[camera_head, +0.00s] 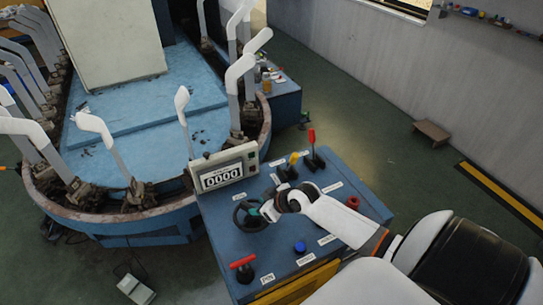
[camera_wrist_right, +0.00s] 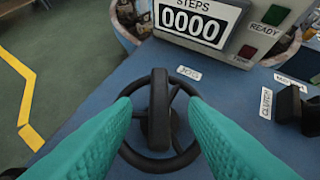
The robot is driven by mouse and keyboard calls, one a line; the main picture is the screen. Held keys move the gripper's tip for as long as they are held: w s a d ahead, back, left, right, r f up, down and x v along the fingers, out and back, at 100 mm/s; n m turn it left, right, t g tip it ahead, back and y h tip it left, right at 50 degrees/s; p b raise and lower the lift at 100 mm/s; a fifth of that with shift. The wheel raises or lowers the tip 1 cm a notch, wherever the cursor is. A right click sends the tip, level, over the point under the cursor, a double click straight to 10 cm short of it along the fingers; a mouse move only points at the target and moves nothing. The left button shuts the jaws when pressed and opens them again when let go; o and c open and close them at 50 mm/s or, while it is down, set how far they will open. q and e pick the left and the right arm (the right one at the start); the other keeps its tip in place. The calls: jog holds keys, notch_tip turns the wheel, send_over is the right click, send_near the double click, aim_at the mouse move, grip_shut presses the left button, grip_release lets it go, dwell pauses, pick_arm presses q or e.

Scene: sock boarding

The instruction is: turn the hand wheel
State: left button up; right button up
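The black hand wheel (camera_head: 238,220) is on the blue console top, below the counter box, with its right side partly covered by my right gripper (camera_head: 268,210). In the right wrist view the wheel (camera_wrist_right: 150,164) shows its dark ring and a thick upright black grip at the middle. The teal fingers of my right gripper (camera_wrist_right: 160,106) are apart, one on each side of this grip, with visible gaps to it. Whether the fingertips are level with the grip is hard to tell. My left gripper is not in view.
The counter box (camera_head: 222,177) reads 0000 behind the wheel. Black levers with a yellow knob (camera_head: 294,158) and a red knob (camera_head: 312,136) stand to the right. A red handle (camera_head: 243,262) and a blue button (camera_head: 299,248) are nearer the front.

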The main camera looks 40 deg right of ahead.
jog(key=v, duration=0.7)
jog(key=shift+b, duration=0.45)
